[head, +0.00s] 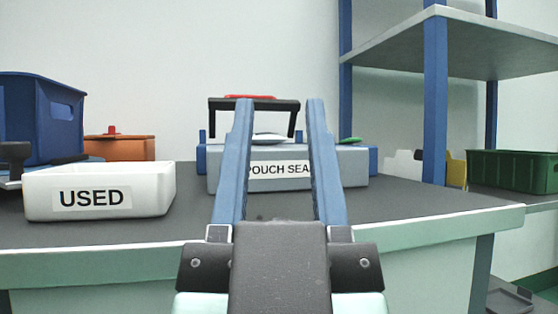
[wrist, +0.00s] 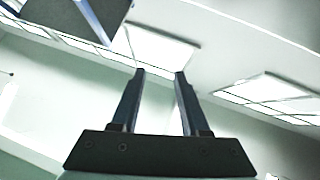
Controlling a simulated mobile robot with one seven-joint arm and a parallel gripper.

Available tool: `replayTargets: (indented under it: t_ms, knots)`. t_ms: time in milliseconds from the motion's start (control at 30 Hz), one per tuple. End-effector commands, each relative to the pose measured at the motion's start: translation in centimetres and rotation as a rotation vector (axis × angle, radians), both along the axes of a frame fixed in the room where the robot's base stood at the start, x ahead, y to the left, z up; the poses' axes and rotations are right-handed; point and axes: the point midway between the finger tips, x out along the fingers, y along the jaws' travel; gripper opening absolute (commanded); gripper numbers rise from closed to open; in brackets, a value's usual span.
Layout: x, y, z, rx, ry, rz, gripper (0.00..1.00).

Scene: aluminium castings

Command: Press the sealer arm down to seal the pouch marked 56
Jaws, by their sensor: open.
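The pouch sealer (head: 345,172) is a grey box with a partly covered "POUCH SEA" label, at the back of the table in the head view. Its black sealer arm (head: 268,104) is raised above the body, with a red strip (head: 250,97) on top. A pale, flat item (head: 270,138) lies on the sealer under the arm; I cannot read a 56 or tell if it is the pouch. My gripper (head: 280,102) is open and empty, its blue fingers pointing forward in front of the sealer. The wrist view also shows the open gripper (wrist: 160,74), against wall and ceiling.
A white "USED" tray (head: 150,190) stands on the table at left, with a blue bin (head: 25,120) and an orange box (head: 125,148) behind. At right are a blue-posted shelf (head: 436,110) and a green crate (head: 510,170).

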Motion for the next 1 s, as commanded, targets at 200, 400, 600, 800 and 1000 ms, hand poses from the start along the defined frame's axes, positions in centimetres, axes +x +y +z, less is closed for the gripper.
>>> replayTargets:
  t_ms: [200,400,600,800,1000]
  knots:
    - [0.0,0.0,0.0,0.0,0.0,0.0,0.45]
    - [0.0,0.0,0.2,-0.001,0.0,0.001,0.25]
    - [0.0,0.0,2.7,-0.001,0.0,0.001,0.0]
    - [0.0,0.0,8.3,-0.001,0.0,0.001,0.0]
    - [0.0,0.0,15.3,-0.001,0.0,0.001,0.0]
